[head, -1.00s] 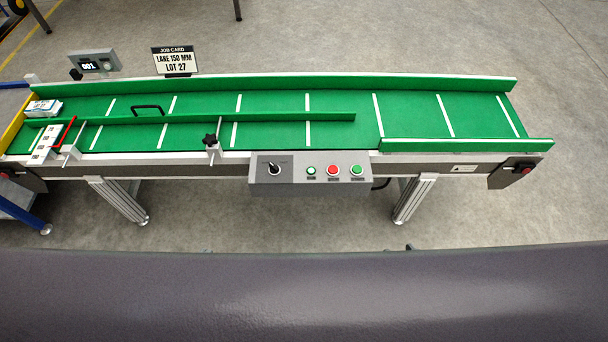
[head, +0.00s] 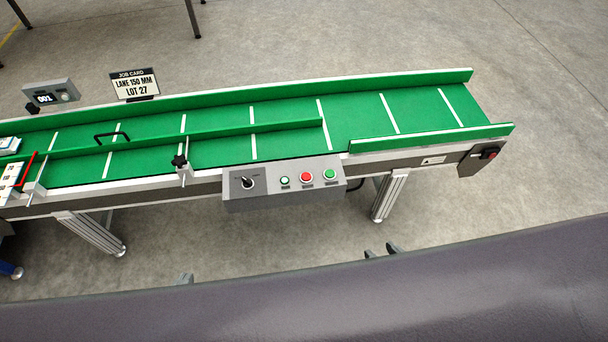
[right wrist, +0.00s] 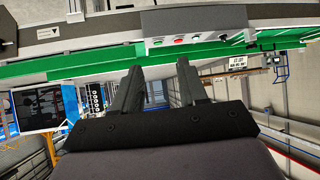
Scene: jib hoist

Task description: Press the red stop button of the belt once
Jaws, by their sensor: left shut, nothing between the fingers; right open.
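The red stop button (head: 306,176) sits on the grey control box (head: 236,199) at the belt's near side, between a small green-and-white button (head: 284,180) and a green button (head: 330,174). The red button also shows, small, in the right wrist view (right wrist: 180,41). My right gripper (head: 381,250) shows only its two fingertips, apart, below and right of the box. In the right wrist view it is open (right wrist: 158,88) and empty, clear of the box. Neither gripper touches the buttons.
The green belt (head: 353,111) has guide rails and a black selector knob (head: 247,182) on the box. A job card (head: 135,85) and a display (head: 51,96) stand behind it. Another red button (head: 489,153) is at the belt's right end. Floor in front is free.

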